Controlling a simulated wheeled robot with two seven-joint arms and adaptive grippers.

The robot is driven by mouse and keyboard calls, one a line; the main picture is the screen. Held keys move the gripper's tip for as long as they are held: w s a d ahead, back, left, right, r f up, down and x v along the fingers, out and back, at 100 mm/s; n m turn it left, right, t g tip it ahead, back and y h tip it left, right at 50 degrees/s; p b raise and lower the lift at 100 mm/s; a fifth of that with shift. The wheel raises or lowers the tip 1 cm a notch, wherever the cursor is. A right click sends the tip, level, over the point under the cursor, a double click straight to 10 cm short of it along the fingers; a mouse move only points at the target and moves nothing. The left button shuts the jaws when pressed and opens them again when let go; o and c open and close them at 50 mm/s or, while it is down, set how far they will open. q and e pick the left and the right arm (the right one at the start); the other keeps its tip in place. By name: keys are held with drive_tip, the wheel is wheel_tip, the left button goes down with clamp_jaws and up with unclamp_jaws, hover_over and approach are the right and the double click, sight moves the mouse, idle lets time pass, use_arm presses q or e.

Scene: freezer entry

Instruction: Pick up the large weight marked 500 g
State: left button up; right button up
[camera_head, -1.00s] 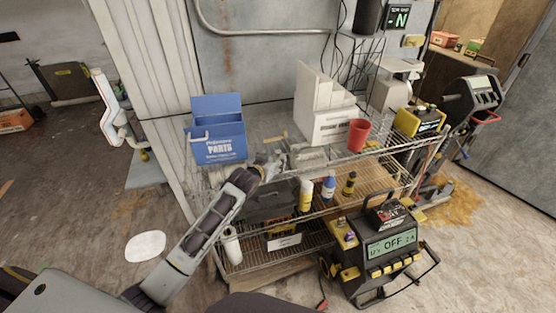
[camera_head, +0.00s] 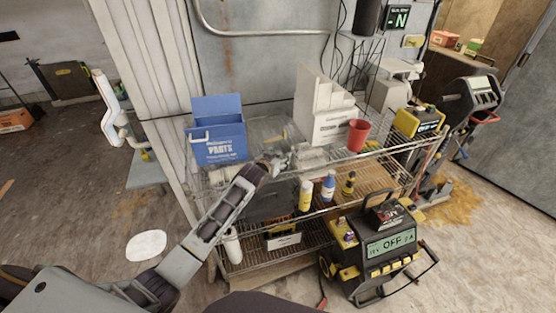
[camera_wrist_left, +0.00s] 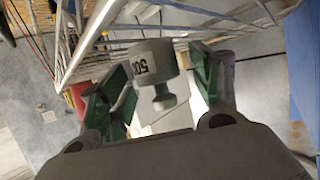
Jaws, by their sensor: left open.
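The weight (camera_wrist_left: 152,72) is a grey cylinder with a narrower neck and knob, and a white label reading "500". In the left wrist view it lies between the green-padded fingers of my left gripper (camera_wrist_left: 158,88), with a gap on each side. The gripper is open. In the head view my left gripper (camera_head: 278,162) is over the top shelf of the wire rack (camera_head: 262,126), between the blue parts box and the white box. The weight cannot be made out clearly there. My right gripper is not in view.
The blue parts box (camera_head: 218,138) stands left of the gripper. A white box (camera_head: 325,118) and a red cup (camera_head: 358,134) stand to its right. Several bottles, one blue (camera_head: 328,186), stand on the shelf below. A black-yellow charger (camera_head: 385,252) stands in front of the rack.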

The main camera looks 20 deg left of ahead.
use_arm(q)
drive_tip(key=shift+w, duration=0.2)
idle(0.4)
drive_tip(key=c, duration=1.4)
clamp_jaws()
